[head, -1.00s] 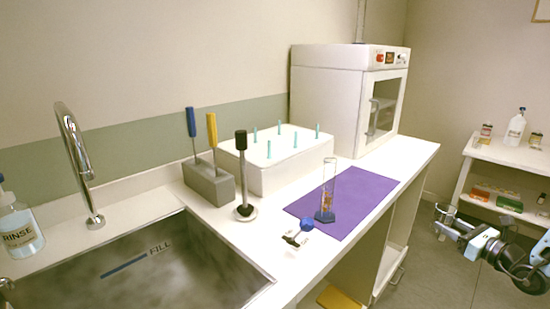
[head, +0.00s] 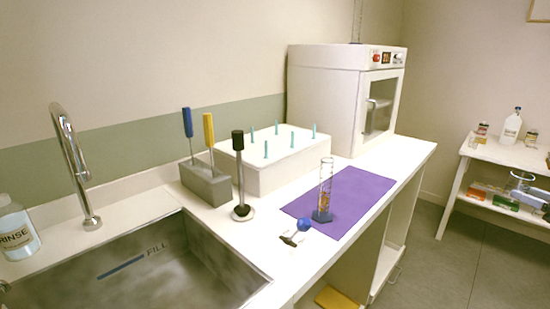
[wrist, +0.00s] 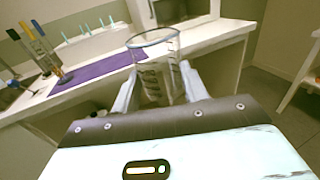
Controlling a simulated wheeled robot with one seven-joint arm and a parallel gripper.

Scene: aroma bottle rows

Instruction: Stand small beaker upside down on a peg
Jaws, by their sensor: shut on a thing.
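The small beaker (wrist: 152,58) is clear glass with dark markings, held between the two fingers of my gripper (wrist: 158,84) in the wrist view. Its rim faces up and away from the gripper. In the head view a glass beaker (head: 521,178) shows at the right edge, in front of the shelf; little of my gripper is visible there. The teal pegs (head: 266,149) stand upright on a white block (head: 285,168) on the counter. No beaker is on them. The pegs also show in the wrist view (wrist: 84,30), beyond the beaker.
A purple mat (head: 352,195) with a glass cylinder (head: 325,190) lies before the pegs. A black-topped stand (head: 240,178) and a tool holder (head: 207,183) are left. A white oven (head: 335,100) stands right of the block. The sink (head: 150,265) is at the front left.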

